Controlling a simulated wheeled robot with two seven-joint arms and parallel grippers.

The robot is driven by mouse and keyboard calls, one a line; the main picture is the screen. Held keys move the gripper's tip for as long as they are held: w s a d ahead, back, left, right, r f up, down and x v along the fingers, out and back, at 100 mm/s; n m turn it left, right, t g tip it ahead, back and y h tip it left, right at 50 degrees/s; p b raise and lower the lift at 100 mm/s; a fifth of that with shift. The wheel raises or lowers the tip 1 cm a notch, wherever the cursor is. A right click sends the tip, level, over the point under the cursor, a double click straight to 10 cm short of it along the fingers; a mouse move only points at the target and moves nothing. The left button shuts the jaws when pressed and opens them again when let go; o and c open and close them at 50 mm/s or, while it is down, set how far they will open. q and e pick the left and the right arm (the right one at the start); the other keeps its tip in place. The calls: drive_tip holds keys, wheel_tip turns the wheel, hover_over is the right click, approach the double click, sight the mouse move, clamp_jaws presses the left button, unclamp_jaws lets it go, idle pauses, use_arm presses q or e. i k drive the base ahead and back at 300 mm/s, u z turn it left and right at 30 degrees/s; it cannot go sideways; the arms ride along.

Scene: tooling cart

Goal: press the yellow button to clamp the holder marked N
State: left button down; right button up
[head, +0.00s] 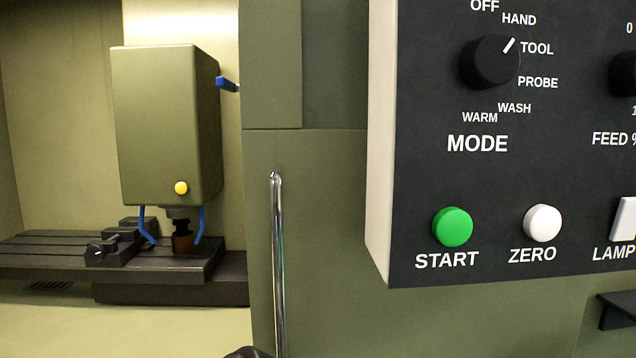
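The yellow button (181,188) is a small round knob low on the front of the olive spindle head (160,120), at the left of the head view. Nothing covers it. Under the head is a dark spindle nose, and below that a dark brown cylindrical piece (183,243) near the machine table. I cannot tell whether this piece is a holder, and no N mark is readable anywhere. Neither of my grippers can be made out.
Blue bent hoses (146,228) hang beside the spindle. A dark slotted table (50,255) with a vise-like block (112,245) lies below. A vertical chrome handle (278,260) and a control panel (510,180) stand right of the opening. A dark shape (248,352) at the bottom edge is unclear.

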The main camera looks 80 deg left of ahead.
sight(181, 188)
drive_tip(key=k, duration=2.05)
drive_tip(key=u, duration=1.45)
